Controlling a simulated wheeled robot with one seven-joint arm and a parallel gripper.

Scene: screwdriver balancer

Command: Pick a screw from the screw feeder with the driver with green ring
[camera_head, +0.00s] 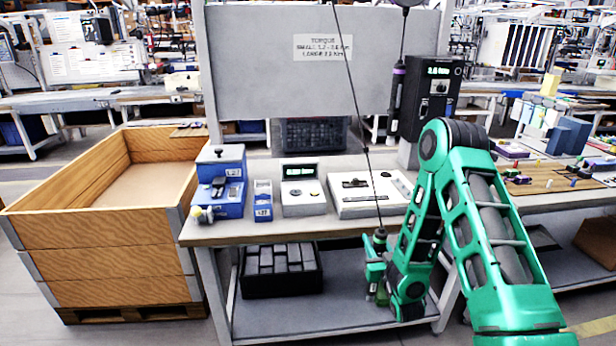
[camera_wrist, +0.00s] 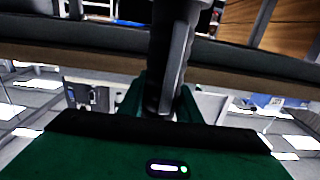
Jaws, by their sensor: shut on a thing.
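My gripper (camera_head: 377,270) is shut around a dark driver (camera_head: 379,239) that hangs from a thin cable, in front of the table's front edge. In the wrist view the dark driver body (camera_wrist: 168,60) stands between the fingers. A green part shows low on it, but I cannot tell ring from gripper clearly. A blue two-level device (camera_head: 221,180) at the left end of the table looks like the screw feeder, well left of my gripper. No single screw can be made out. The driver's tip is not clear.
Another driver with a purple ring (camera_head: 396,98) hangs at right. A small blue box (camera_head: 263,201), a grey display box (camera_head: 303,191) and a flat white fixture (camera_head: 350,204) stand on the table (camera_head: 290,230). A black bin (camera_head: 280,285) is on the shelf below. A wooden crate (camera_head: 120,275) stands left.

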